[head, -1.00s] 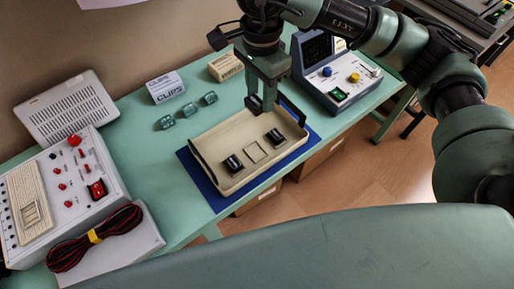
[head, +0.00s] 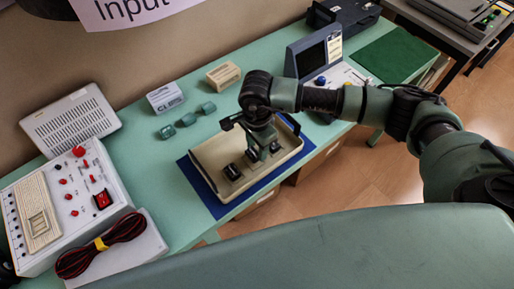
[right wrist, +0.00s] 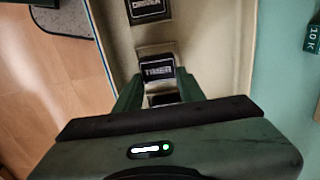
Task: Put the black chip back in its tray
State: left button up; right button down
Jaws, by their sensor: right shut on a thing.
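The cream tray (head: 212,152) lies on a blue mat (head: 219,209) on the green bench. My right gripper (head: 262,152) reaches down into the tray, shut on a black chip (head: 252,155). In the right wrist view, this chip (right wrist: 157,69) reads "TIMER" and is between the fingertips, at the tray's middle slot. I cannot tell whether it is fully seated. A black chip (head: 232,171) lies on its left in the head view. Another chip, marked "DRIVER" (right wrist: 150,9), shows in the wrist view. A further dark chip (right wrist: 164,99) is partly hidden by the gripper. My left gripper is out of view.
A grey panel with red knobs (head: 78,195) and coiled cables (head: 100,245) are at left. A blue-grey instrument (head: 318,62) is at right.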

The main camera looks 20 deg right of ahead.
jog(key=shift+f, duration=0.95)
jog(key=shift+f, duration=0.2)
jog(key=c, duration=0.9)
grip_release()
jog(key=shift+r, duration=0.1)
jog(key=shift+o, duration=0.2)
